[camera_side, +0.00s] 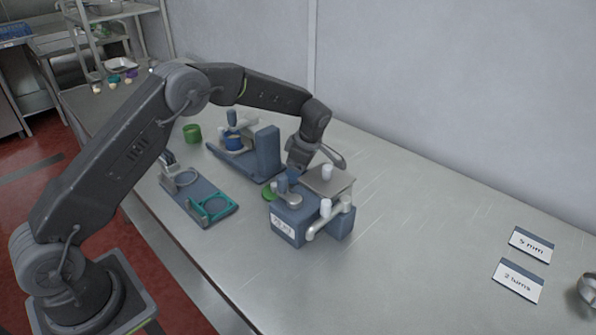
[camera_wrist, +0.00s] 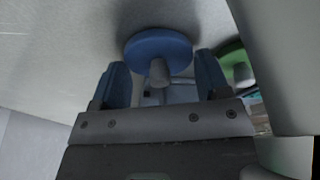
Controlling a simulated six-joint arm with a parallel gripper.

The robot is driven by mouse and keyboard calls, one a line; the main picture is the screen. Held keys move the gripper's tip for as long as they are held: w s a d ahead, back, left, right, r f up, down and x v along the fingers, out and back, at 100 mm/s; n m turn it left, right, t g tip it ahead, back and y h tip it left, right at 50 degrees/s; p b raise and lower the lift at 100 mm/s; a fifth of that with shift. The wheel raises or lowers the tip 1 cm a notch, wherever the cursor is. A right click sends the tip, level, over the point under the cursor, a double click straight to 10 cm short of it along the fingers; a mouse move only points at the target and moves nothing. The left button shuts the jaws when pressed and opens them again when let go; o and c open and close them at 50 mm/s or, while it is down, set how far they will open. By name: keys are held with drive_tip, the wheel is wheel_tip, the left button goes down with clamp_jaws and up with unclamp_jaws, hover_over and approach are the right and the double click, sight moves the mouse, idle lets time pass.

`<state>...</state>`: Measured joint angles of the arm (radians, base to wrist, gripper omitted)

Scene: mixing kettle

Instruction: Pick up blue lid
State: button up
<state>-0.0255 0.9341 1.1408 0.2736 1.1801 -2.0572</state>
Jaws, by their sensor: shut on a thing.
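The blue lid (camera_wrist: 150,45) is a round disc with a grey knob (camera_wrist: 158,73), seen just beyond the fingertips in the wrist view. My gripper (camera_wrist: 161,82) is shut on it, with the knob between its two blue-grey fingers. In the side view my gripper (camera_side: 292,173) points down behind the blue-grey labelled machine (camera_side: 285,232). The lid cannot be clearly made out there. A green lid (camera_wrist: 234,58) lies right of the blue lid in the wrist view. It also shows partly at the machine's left edge in the side view (camera_side: 267,192).
A blue-grey stand (camera_side: 267,148) holding a blue cup (camera_side: 233,142) is behind left. A green cup (camera_side: 192,133) stands farther left. A flat fixture with a teal frame (camera_side: 224,209) lies in front left. Two labelled cards (camera_side: 518,281) lie at right; the table between is clear.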

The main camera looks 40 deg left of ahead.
wheel_tip(320, 180, up, 23)
drive_tip(key=s+a+m+t, duration=0.35)
drive_tip(key=a+m, duration=0.85)
drive_tip(key=a, duration=1)
drive_tip(key=shift+g+h, duration=0.25)
drive_tip(key=shift+h, duration=0.05)
drive_tip(key=shift+s+f, duration=0.15)
drive_tip(key=shift+f, duration=2.45)
drive_tip(key=shift+s+f, duration=0.2)
drive_tip(key=shift+f, duration=2.45)
drive_tip(key=shift+s+f, duration=0.15)
drive_tip(key=shift+f, duration=2.45)
drive_tip(key=shift+f, duration=0.55)
drive_tip(key=o, duration=1)
drive_tip(key=shift+c, duration=0.2)
drive_tip(key=shift+r, duration=0.1)
drive_tip(key=shift+c, duration=0.3)
